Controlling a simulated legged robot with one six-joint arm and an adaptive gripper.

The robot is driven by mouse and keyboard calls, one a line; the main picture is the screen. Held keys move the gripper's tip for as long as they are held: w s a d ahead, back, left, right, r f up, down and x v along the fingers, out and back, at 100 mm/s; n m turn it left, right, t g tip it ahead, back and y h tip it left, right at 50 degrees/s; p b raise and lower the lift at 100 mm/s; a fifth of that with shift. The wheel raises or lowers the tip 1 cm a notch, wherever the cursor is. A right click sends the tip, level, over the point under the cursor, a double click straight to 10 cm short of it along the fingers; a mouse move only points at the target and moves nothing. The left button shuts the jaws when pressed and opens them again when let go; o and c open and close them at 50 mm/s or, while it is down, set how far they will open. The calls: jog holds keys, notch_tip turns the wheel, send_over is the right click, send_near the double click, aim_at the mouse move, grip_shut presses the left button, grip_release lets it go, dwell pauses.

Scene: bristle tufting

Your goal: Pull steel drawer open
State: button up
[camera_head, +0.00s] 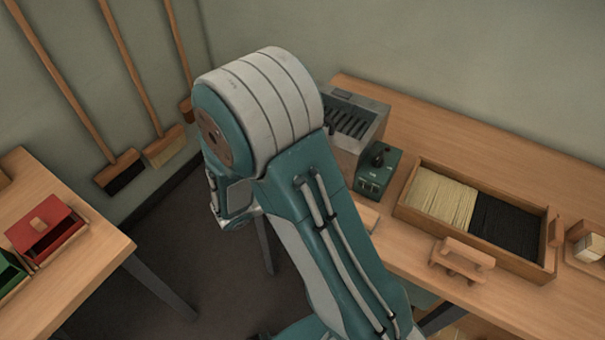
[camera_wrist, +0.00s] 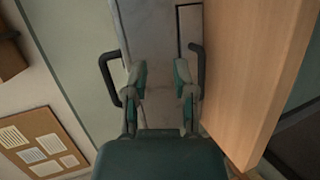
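In the wrist view a grey steel front (camera_wrist: 150,35), probably the steel drawer, lies ahead of my gripper (camera_wrist: 160,88). A dark bar handle (camera_wrist: 106,75) stands out at its left, and a second dark handle (camera_wrist: 199,70) is at its right. My gripper is open, its two fingers apart with nothing visible between them. The fingers lie between the two handles; whether they touch the steel cannot be told.
A wooden bench edge (camera_wrist: 250,70) runs close along the right in the wrist view. In the head view the bench (camera_head: 440,125) carries a slotted metal box (camera_head: 350,118), a green control box (camera_head: 378,172) and a bristle tray (camera_head: 410,188). Another table (camera_head: 80,265) stands left.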

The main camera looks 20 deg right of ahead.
jog(key=w+a+f+n+t, duration=0.1)
jog(key=f, duration=0.1)
jog(key=w+a+f+n+t, duration=0.1)
jog(key=f+t, duration=0.1)
jog(key=f, duration=0.1)
jog(key=w+a+f+n+t, duration=0.1)
jog(key=a+f, duration=0.1)
jog(key=f, duration=0.1)
jog(key=shift+w+t+y, duration=0.35)
jog(key=shift+t+y, duration=0.05)
jog(key=x, duration=1.1)
jog(key=shift+r, duration=0.1)
jog(key=shift+a, duration=0.1)
grip_shut()
